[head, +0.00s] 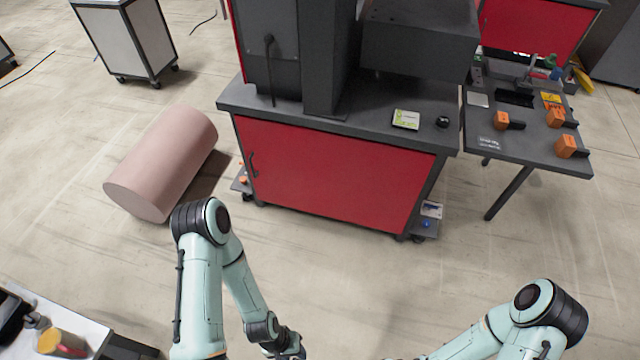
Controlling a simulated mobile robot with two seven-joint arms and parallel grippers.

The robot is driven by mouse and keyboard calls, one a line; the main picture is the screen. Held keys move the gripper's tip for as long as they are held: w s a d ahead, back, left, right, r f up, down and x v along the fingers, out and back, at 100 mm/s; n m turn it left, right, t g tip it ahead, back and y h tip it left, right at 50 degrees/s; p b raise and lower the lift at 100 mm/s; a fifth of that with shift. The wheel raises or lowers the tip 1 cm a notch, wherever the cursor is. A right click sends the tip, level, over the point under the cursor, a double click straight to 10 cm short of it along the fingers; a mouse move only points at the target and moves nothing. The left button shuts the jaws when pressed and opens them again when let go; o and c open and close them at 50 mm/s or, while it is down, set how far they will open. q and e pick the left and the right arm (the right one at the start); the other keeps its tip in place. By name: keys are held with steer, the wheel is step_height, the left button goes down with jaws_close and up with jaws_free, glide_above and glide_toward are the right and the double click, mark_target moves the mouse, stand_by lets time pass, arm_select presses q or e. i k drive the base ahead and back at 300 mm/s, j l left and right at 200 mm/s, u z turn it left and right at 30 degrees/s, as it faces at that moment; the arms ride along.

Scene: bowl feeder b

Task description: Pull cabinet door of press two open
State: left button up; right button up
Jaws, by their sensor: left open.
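The red cabinet door (330,178) is on the front of a dark grey press stand, ahead of me in the head view. It looks shut. Its black handle (252,165) is upright near the door's left edge. The press (325,60) stands on the cabinet top. My left gripper (290,352) is low at the bottom edge, well short of the door and apart from it; its fingertips are partly cut off. My right arm reaches in at the bottom right, and its gripper is outside the picture.
A pink cylinder (162,165) lies on the floor left of the cabinet. A dark side table (520,150) with orange items stands at the right. A white-topped table (85,325) is at the bottom left. The floor before the door is clear.

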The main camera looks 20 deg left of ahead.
mark_target(371, 183)
steer(key=i+j+u, duration=0.4)
steer(key=j, duration=0.25)
steer(key=i+j+u, duration=0.35)
steer(key=i, duration=0.35)
steer(key=i+j+u, duration=0.4)
steer(key=i, duration=0.25)
